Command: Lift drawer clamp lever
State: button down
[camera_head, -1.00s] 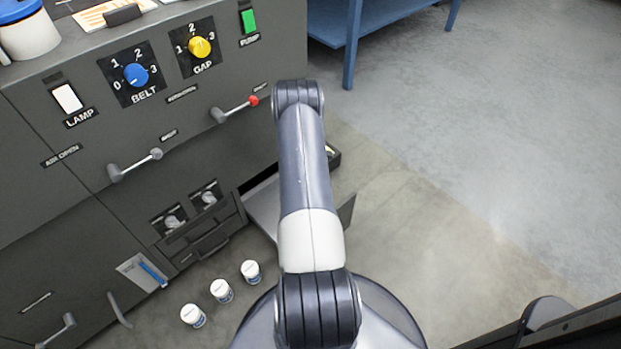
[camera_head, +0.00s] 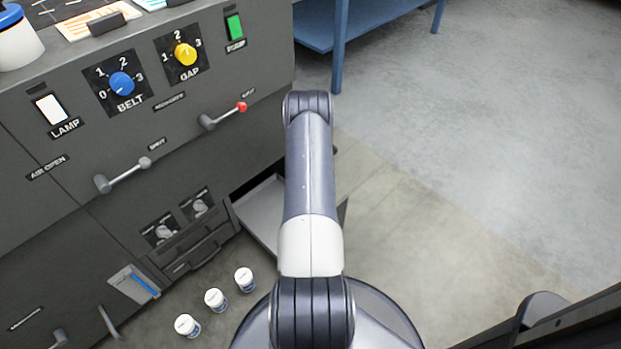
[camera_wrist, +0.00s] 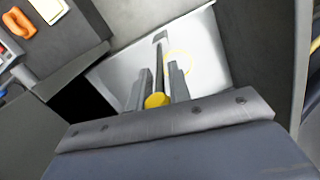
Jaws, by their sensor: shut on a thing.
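The clamp lever shows in the wrist view as a grey bar with a yellow knob (camera_wrist: 157,100) at its near end. It lies over the pale floor of the open drawer (camera_wrist: 205,50). My gripper (camera_wrist: 161,82) has one finger on each side of the lever and is shut on it by the knob. The open drawer (camera_head: 262,212) also shows in the head view, low on the dark cabinet. My arm covers part of the drawer there, and the lever and gripper are hidden behind the arm.
The dark cabinet front (camera_head: 120,215) carries a red-tipped lever (camera_head: 225,115), another lever (camera_head: 122,175), knobs and switches. Three small white pots (camera_head: 215,299) stand on the floor near its foot. A blue table (camera_head: 340,40) stands behind.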

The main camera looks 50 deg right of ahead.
jog(key=shift+s, duration=0.1)
jog(key=c, duration=1.4)
grip_release()
jog(key=shift+o, duration=0.2)
jog(key=r, duration=0.3)
jog(key=r+p, duration=0.1)
jog(key=r, duration=0.3)
jog(key=r+p, duration=0.1)
jog(key=r, duration=0.2)
jog(key=shift+a+r, duration=0.35)
jog(key=f, duration=0.3)
jog(key=f+b, duration=0.1)
jog(key=f, duration=0.6)
jog(key=shift+d+f+b, duration=0.25)
jog(key=shift+f+b, duration=0.1)
jog(key=shift+b, duration=0.05)
